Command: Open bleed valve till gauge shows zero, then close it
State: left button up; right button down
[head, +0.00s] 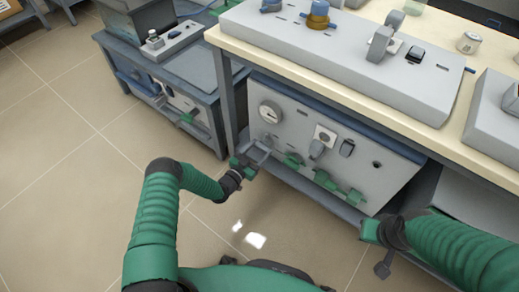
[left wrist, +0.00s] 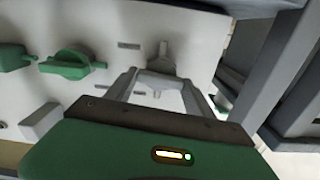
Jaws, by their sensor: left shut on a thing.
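The lower cabinet panel (head: 330,160) carries a round white gauge (head: 269,111) at its upper left; its reading is too small to make out. My left gripper (head: 261,152) is at the panel's lower left, below the gauge. In the left wrist view, my left gripper (left wrist: 157,88) is shut on a pale grey valve handle (left wrist: 160,79), which I take as the bleed valve. The fingers hide part of it, and its turn angle is unclear. My right gripper (head: 368,231) is at the lower right, apart from the panel; its fingers do not show clearly.
Several green valve handles (head: 325,180) stick out along the panel's lower part; one also shows in the left wrist view (left wrist: 72,66). A grey switch (head: 317,148) sits mid-panel. The bench top (head: 228,36) overhangs above. A second cart (head: 190,85) stands left. The floor at left is clear.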

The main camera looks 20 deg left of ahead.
pick_arm(q)
jog(key=m+p, duration=0.1)
jog(key=m, duration=0.3)
jog(key=shift+d, duration=0.1)
jog(key=m+p, duration=0.1)
jog(key=m, duration=0.4)
jog(key=m+p, duration=0.1)
jog(key=m, duration=0.3)
jog(key=shift+s+d+f+m, duration=0.1)
jog(key=shift+f+m, duration=0.1)
jog(key=shift+m, duration=0.2)
jog(key=shift+f+m, duration=0.15)
jog(key=shift+m, duration=1.35)
jog(key=shift+s, duration=0.1)
jog(key=o, duration=1.3)
jog(key=shift+o, duration=0.4)
